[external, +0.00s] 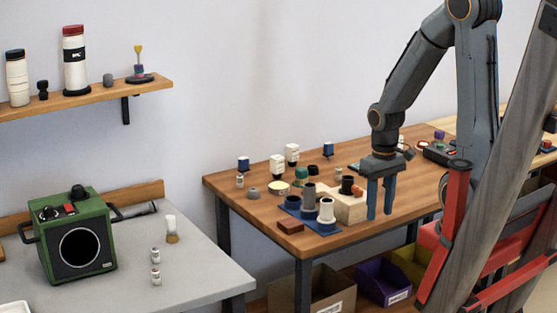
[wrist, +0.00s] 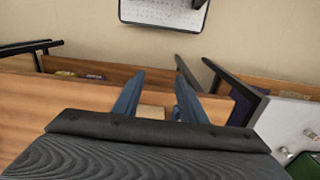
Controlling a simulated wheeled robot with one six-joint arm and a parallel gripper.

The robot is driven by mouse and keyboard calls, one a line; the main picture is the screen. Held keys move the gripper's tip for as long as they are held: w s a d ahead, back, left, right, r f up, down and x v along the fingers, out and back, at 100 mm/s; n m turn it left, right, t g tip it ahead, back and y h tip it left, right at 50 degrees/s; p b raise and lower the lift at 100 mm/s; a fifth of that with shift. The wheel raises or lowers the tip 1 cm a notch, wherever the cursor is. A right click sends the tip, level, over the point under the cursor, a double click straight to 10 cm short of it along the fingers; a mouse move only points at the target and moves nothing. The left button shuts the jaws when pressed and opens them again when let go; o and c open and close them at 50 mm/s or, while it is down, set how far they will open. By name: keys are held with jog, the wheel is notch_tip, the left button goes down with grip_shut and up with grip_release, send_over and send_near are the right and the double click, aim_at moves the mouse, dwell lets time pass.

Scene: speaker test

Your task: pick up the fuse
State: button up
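I cannot tell for certain which thing is the fuse. Small items on the grey table there are too small to identify.
A green speaker (external: 78,242) and a brush-like item (external: 171,229) stand on the grey table (external: 205,272). The wooden table (external: 232,184) holds several small parts around a wooden block (external: 345,211). A shelf (external: 90,101) hangs at left. The grey table's front right is clear.

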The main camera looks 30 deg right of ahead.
aim_at(339, 169)
jog(key=shift+w+r, duration=0.1)
